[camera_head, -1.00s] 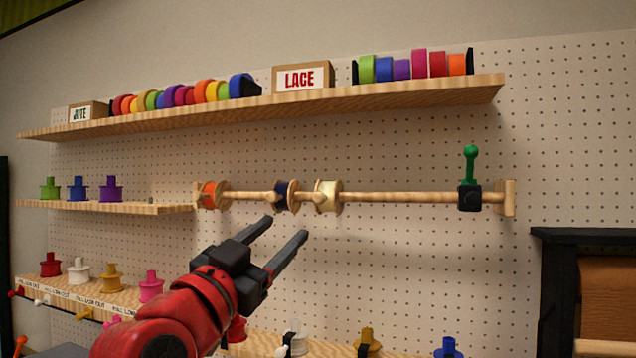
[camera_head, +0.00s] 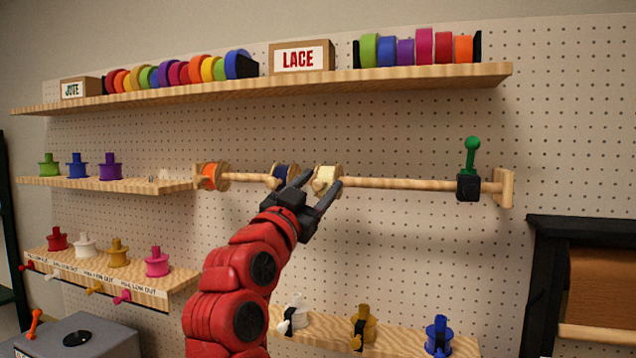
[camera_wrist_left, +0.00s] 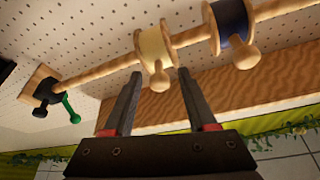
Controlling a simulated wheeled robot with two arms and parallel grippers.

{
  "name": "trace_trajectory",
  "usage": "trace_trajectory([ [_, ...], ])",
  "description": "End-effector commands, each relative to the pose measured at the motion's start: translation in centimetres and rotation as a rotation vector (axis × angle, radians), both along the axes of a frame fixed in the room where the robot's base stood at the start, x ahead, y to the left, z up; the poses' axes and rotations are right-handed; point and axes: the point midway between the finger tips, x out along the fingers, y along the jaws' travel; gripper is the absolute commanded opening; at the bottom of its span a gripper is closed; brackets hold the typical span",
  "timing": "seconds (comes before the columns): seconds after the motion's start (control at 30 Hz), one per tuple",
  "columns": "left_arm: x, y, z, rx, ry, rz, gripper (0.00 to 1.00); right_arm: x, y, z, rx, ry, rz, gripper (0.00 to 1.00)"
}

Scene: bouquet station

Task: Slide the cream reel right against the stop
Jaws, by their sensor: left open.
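The cream reel (camera_head: 328,178) hangs on a wooden rod (camera_head: 400,183), just right of the navy reel (camera_head: 284,174). The stop, a black block (camera_head: 468,188) with a green handle (camera_head: 471,156), sits near the rod's right end, well apart from the cream reel. My left gripper (camera_head: 322,185) is open at the cream reel, its fingers pointing up at it. In the left wrist view the cream reel (camera_wrist_left: 152,48) and its wooden knob (camera_wrist_left: 160,80) show beyond and between the fingertips (camera_wrist_left: 158,75). I cannot tell whether a finger touches it. My right gripper is out of view.
An orange reel (camera_head: 211,177) sits at the rod's left end. The rod between cream reel and stop is clear. A long shelf (camera_head: 300,87) with ribbon rolls runs above. A lower shelf (camera_head: 390,340) holds several spools.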

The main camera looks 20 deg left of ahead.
Motion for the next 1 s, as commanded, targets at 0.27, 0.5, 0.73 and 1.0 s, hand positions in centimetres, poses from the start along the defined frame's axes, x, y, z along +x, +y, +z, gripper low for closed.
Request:
trace_trajectory([
  [0.27, 0.00, 0.00, -0.02, 0.000, 0.001, 0.000, 0.23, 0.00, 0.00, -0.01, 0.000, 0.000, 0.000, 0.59],
  [0.5, 0.00, 0.00, -0.02, 0.001, 0.001, 0.001, 0.00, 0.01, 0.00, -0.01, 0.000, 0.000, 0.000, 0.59],
  [0.73, -0.01, 0.01, -0.03, 0.001, 0.001, 0.001, 0.00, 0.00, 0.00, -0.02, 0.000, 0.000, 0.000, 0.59],
  [1.0, 0.00, 0.03, -0.04, 0.001, 0.001, 0.002, 0.00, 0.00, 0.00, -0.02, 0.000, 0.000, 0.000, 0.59],
])
